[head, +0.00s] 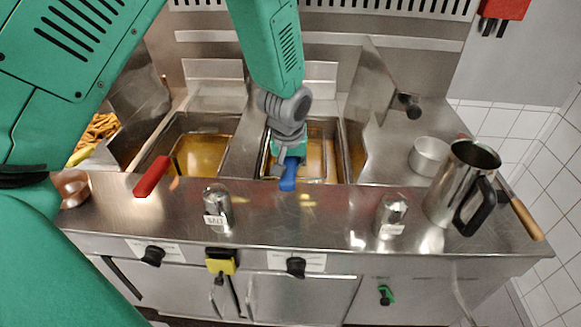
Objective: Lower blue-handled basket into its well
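The blue-handled basket shows mainly by its blue handle (288,181), which points toward me over the front edge of the right fryer well (338,148). My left gripper (289,161), on the arm coming down from the top, is at the handle's far end and appears shut on it. The gripper and wrist hide most of the basket's wire body, so I cannot tell how deep it sits in the well. Yellow-brown oil shows around it. My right gripper is not in view.
A red-handled basket (152,176) sits in the left well (185,123). Two shakers, one labelled salt (217,209) and another (391,215), stand on the steel counter (310,222). A steel jug (463,185) and small pot (429,156) are at right. Fries (98,131) lie far left.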

